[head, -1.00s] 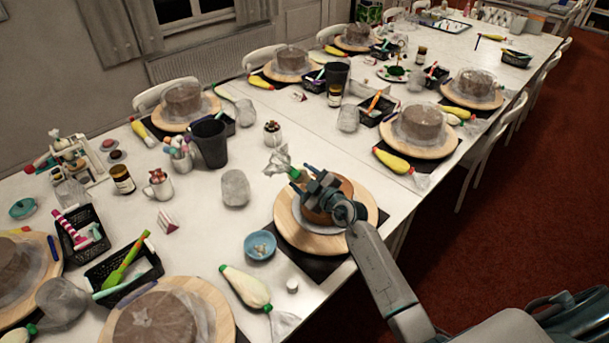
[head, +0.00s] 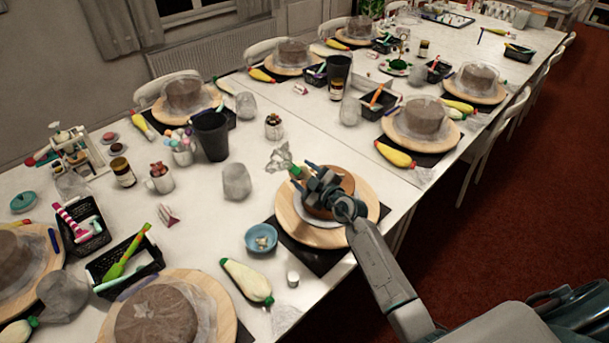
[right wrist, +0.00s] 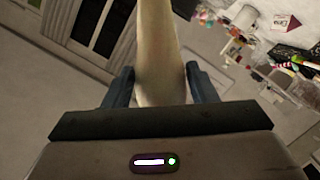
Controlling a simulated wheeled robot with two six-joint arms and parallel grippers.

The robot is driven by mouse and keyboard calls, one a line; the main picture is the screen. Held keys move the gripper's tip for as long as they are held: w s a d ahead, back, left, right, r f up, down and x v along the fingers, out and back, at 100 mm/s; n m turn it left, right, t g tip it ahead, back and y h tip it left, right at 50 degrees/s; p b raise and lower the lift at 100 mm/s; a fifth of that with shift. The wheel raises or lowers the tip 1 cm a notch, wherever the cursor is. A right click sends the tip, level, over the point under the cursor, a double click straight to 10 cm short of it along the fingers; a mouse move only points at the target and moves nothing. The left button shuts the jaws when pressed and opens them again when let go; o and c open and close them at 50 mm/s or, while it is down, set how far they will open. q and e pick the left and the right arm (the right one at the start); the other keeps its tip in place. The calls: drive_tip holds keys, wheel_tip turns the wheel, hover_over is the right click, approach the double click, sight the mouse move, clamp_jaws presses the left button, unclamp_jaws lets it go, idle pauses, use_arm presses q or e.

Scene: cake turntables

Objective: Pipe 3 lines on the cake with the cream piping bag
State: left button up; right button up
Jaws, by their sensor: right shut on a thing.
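The cake (head: 342,184) in front of my right arm is brown and round. It sits on a pale plate on a round wooden turntable (head: 366,213). My right gripper (head: 303,180) is over the cake's left side and hides part of its top. It is shut on a piping bag with a green band and a clear crumpled end (head: 280,158). In the right wrist view the bag's pale cream body (right wrist: 158,55) stands between the two fingers (right wrist: 158,88). The bag's nozzle and any cream on the cake are hidden or too small to tell. My left gripper is out of view.
Another piping bag (head: 247,281) lies on the table near a small white cup (head: 293,279) and a blue bowl (head: 261,239). A clear tumbler (head: 236,182) and dark cup (head: 211,136) stand left. Other covered cakes (head: 157,318) line the long table.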

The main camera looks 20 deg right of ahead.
drive_tip(key=shift+d, duration=0.15)
drive_tip(key=s+d+p, duration=0.1)
drive_tip(key=s+d, duration=0.4)
drive_tip(key=d, duration=0.3)
drive_tip(key=shift+d, duration=0.4)
idle(1.4)
drive_tip(key=o, duration=0.3)
idle(0.4)
